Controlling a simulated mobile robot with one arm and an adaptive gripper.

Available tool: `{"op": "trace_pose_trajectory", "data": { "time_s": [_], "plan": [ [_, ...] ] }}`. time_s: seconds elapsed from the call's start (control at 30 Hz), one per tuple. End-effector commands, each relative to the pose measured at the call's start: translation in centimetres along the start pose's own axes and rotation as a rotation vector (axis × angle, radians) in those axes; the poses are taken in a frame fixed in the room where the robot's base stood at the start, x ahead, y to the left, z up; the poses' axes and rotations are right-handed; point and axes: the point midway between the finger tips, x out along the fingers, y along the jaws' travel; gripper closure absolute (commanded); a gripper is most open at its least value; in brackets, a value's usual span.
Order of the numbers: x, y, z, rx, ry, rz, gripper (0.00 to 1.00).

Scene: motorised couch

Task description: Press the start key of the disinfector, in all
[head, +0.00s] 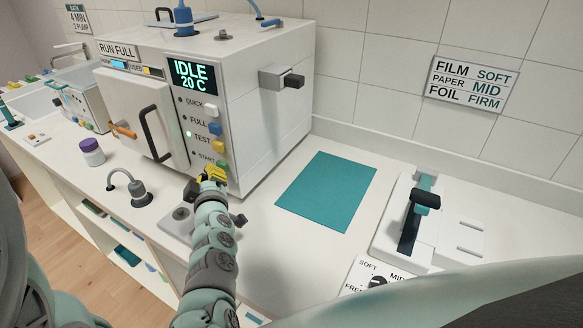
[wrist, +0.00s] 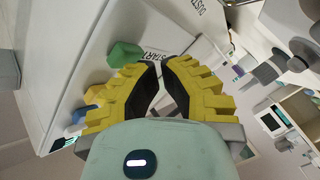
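The disinfector (head: 240,110) is a white box at the back of the counter. Its display (head: 191,77) reads IDLE 20 C. Below it, a column of keys is labelled QUICK, FULL, TEST and START: white (head: 210,110), blue (head: 215,128), yellow (head: 218,145) and the green start key (head: 221,162). A green light shows beside TEST. My gripper (head: 214,172) is in front of the panel's lower end, partly covering the start key area. In the wrist view, the green start key (wrist: 124,53) is left of my yellow fingertips (wrist: 161,64), which are together and hold nothing. Contact cannot be told.
A RUN FULL sign (head: 118,50) sits at the disinfector's top left. Its door has a dark handle (head: 156,134). A tap-like fitting (head: 130,187) and a purple-capped jar (head: 92,152) stand left. A teal mat (head: 327,190) and a sealer-like device (head: 430,225) are right.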

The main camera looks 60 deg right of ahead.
Motion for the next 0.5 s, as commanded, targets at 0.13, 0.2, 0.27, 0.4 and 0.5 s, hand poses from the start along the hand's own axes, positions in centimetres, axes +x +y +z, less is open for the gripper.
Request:
{"op": "trace_pose_trajectory", "data": {
  "time_s": [0.13, 0.2, 0.27, 0.4, 0.5],
  "plan": [
    [0.15, 0.03, 0.02, 0.000, 0.002, -0.001, 1.00],
    [0.20, 0.07, 0.05, 0.000, 0.002, -0.001, 1.00],
    [0.25, 0.10, 0.09, 0.000, 0.002, -0.001, 1.00],
    [0.36, 0.16, 0.17, 0.000, 0.002, -0.002, 1.00],
    [0.44, 0.21, 0.23, 0.000, 0.002, -0.002, 1.00]
  ]
}}
